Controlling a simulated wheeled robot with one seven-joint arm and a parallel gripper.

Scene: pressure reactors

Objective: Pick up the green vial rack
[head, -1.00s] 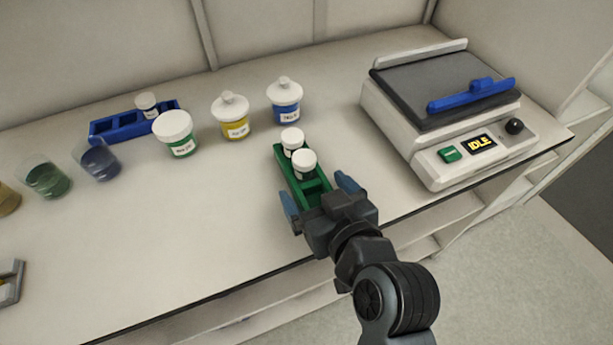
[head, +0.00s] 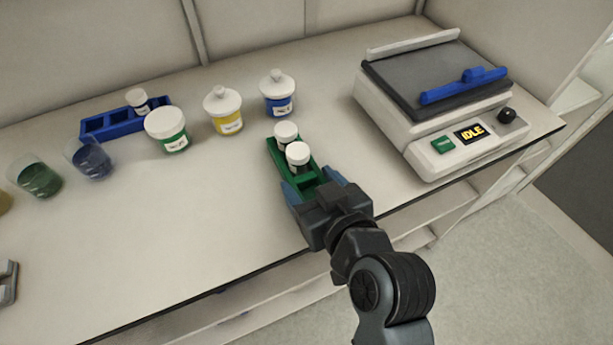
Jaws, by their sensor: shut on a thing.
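The green vial rack (head: 307,181) is near the middle of the bench, its long side running away from me. Two white-capped vials stand in it, a far one (head: 286,133) and a near one (head: 298,154). My gripper (head: 311,187) is shut on the near end of the rack, one blue finger on each side. The gripper body hides the nearest part of the rack. I cannot tell whether the rack touches the bench or is slightly above it.
A shaker device (head: 440,110) reading IDLE stands to the right. Behind are blue-, yellow- and green-labelled jars (head: 278,94) and a blue rack (head: 112,124) with one vial. Beakers (head: 38,178) stand at left. The bench front left of my gripper is clear.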

